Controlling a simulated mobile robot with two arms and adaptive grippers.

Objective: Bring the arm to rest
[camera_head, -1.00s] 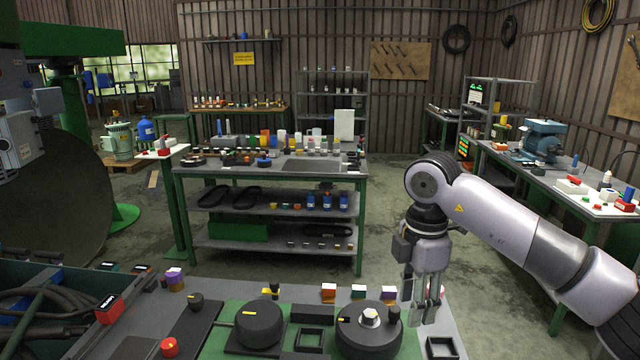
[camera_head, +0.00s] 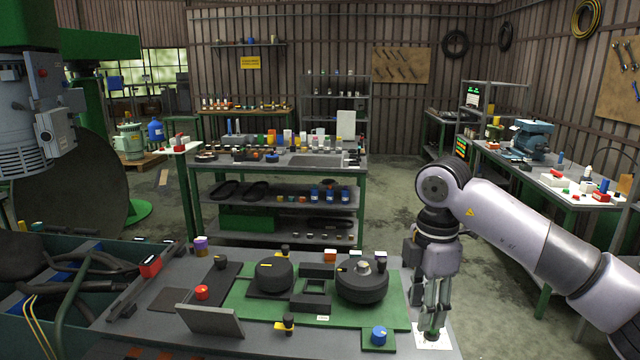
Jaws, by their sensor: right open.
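My right gripper (camera_head: 432,325) points down at the right front of the near workbench, over a small white plate (camera_head: 434,338) with a dark fitting under the fingers. The gripper is open; whether the fingers touch the fitting I cannot tell. Its arm comes in from the right edge. To its left, a large black round part (camera_head: 362,287) with a metal nut on top sits on a green mat (camera_head: 240,310). A smaller black round part (camera_head: 274,276) sits left of it. My left gripper is out of view.
A blue knob (camera_head: 379,336) stands just left of my gripper. A tilted grey panel (camera_head: 209,320) stands at the front left of the bench, and a crate of black hoses (camera_head: 50,300) is further left. Open floor lies beyond the bench, before the back workbench (camera_head: 280,172).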

